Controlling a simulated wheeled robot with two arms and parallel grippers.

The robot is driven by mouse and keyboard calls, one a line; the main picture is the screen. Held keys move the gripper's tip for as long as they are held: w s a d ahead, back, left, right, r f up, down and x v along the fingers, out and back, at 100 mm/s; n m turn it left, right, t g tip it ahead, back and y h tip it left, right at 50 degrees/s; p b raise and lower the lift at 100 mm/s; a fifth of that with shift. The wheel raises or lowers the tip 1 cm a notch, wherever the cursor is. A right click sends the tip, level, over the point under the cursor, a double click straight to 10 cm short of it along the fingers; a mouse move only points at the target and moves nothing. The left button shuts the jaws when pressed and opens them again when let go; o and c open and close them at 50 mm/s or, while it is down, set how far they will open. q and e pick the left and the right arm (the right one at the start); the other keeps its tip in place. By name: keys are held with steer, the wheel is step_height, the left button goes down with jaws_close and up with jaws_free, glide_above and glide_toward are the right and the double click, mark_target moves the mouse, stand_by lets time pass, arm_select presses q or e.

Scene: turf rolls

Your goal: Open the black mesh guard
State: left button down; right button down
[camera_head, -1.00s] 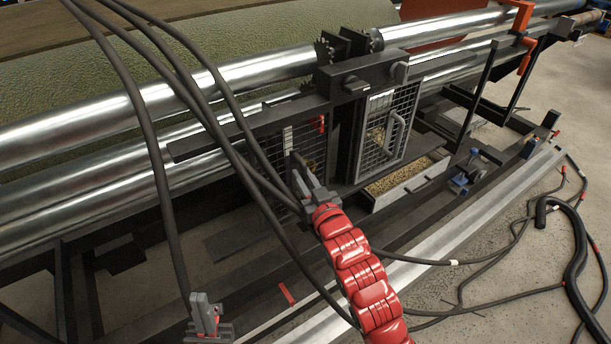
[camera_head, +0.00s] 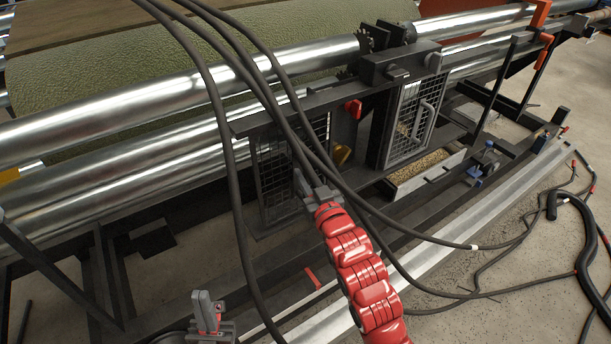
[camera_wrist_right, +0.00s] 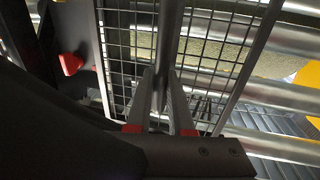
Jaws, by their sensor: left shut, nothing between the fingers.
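The black mesh guard (camera_head: 273,170) stands at an angle from the machine frame, left of the dark post, with a gap at its right edge. It also shows close up in the right wrist view (camera_wrist_right: 215,60). My right gripper (camera_head: 304,183), on the red arm, is at the guard's front. In the right wrist view its two fingers (camera_wrist_right: 163,90) close from both sides on the guard's upright handle bar (camera_wrist_right: 170,35). My left gripper (camera_head: 207,308) is shut and empty at the bottom left, away from the guard. Cables partly cover the guard.
A second mesh panel with a grey handle (camera_head: 427,120) stands right of the post, above a tray of grains (camera_head: 425,168). A red knob (camera_head: 353,108) and a yellow part (camera_head: 342,154) show in the gap. Long steel rollers (camera_head: 130,165) run behind. Black hoses (camera_head: 575,240) lie on the floor at right.

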steer(key=c, duration=0.8)
jaws_free()
steer(key=shift+d, duration=0.1)
steer(key=p+v, duration=0.7)
steer(key=v, duration=1)
steer(key=shift+s+p, duration=0.2)
steer(key=shift+p, duration=0.15)
